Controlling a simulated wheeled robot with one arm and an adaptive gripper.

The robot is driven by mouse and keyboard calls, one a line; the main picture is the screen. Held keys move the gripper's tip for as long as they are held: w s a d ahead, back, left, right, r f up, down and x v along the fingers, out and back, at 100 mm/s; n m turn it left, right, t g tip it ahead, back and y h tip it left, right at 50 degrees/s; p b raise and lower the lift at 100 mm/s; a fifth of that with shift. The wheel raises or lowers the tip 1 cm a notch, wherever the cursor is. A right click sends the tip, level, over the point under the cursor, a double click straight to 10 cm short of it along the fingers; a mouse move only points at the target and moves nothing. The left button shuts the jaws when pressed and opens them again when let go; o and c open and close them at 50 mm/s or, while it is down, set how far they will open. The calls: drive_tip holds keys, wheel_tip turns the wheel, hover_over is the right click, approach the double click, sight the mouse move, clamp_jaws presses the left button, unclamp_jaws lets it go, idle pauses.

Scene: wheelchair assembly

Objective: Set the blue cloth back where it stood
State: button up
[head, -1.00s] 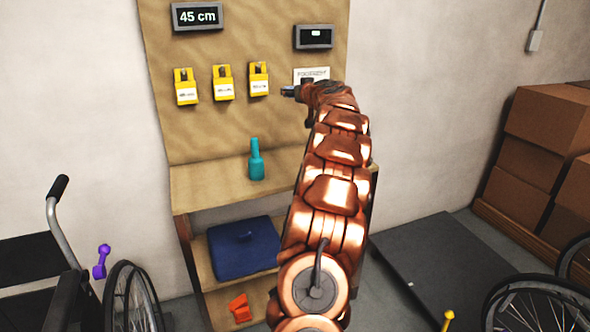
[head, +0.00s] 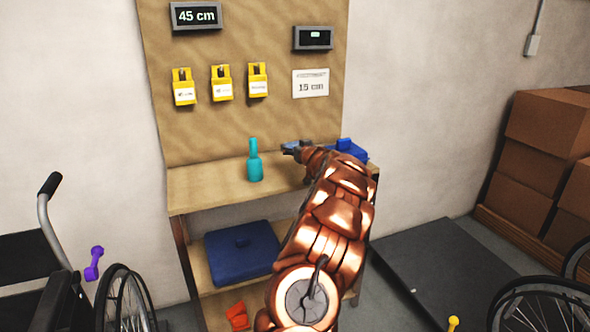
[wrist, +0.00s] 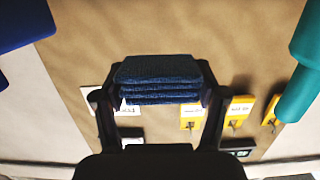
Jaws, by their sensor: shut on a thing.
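The blue cloth (wrist: 158,80), a folded stack of dark blue layers, is between the two fingers of my gripper (wrist: 158,100) in the wrist view. My gripper is shut on it. In the head view my gripper (head: 295,150) is at the bench, between the teal bottle and a blue object, with a small blue bit of the cloth (head: 291,144) showing at its tip. I cannot tell whether the cloth touches the bench top (head: 215,185).
A teal bottle (head: 254,162) stands left of my gripper, and a blue object (head: 348,150) sits to its right. Yellow holders (head: 221,84) hang on the board behind. A blue cushion (head: 241,250) and an orange item (head: 238,315) lie on shelves below.

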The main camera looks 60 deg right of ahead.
hover_over(295, 171)
wheel_tip(295, 171, down, 4)
drive_tip(key=shift+d+f, duration=0.1)
drive_tip(key=shift+f, duration=0.05)
drive_tip(key=shift+f+b, duration=0.9)
drive_tip(key=shift+f, duration=0.6)
drive_tip(key=shift+f+b, duration=0.25)
drive_tip(key=shift+b, duration=0.15)
drive_tip(key=o, duration=1.1)
drive_tip(key=shift+r, duration=0.1)
drive_tip(key=shift+o, duration=0.2)
drive_tip(key=shift+r+p, duration=0.15)
drive_tip(key=shift+p, duration=1.05)
